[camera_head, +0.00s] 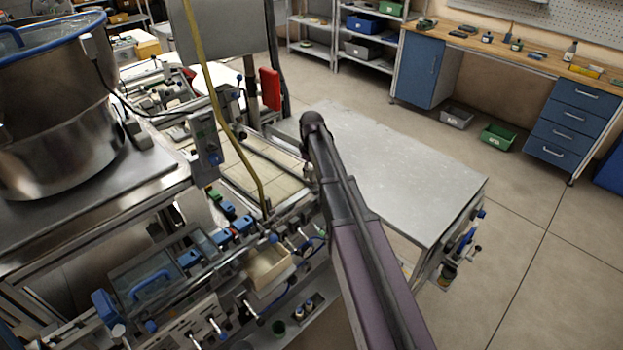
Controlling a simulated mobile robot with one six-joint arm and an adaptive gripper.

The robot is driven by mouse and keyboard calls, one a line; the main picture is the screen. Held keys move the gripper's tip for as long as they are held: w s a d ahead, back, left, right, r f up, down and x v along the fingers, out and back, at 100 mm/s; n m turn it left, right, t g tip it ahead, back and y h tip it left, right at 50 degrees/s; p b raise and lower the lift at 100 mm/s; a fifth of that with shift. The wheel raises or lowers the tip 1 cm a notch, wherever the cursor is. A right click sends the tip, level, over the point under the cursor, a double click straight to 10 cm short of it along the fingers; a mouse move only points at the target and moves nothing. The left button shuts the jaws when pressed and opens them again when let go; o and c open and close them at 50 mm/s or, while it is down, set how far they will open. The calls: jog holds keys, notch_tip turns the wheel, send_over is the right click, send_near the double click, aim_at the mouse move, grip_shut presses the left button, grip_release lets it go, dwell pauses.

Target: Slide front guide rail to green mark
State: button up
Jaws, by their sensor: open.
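My arm (362,235) reaches in from the bottom and ends in a dark joint (314,125) above the machine's right part. My gripper cannot be made out; the arm hides what lies below and behind it. The machine has a pale tiled bed (262,172) with metal rails along its sides. I cannot tell for sure which one is the front guide rail. A small green block (213,193) sits near blue blocks on the machine's middle; I cannot tell whether it is the green mark.
A large steel pot (60,120) stands on the left. A yellow hose (215,95) hangs down to the bed. A grey table (400,165) lies right of my arm, mostly bare. A workbench (520,45) and open floor (560,260) are further right.

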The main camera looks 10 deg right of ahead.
jog(key=shift+f+b, duration=0.45)
jog(key=shift+f, duration=0.25)
grip_shut()
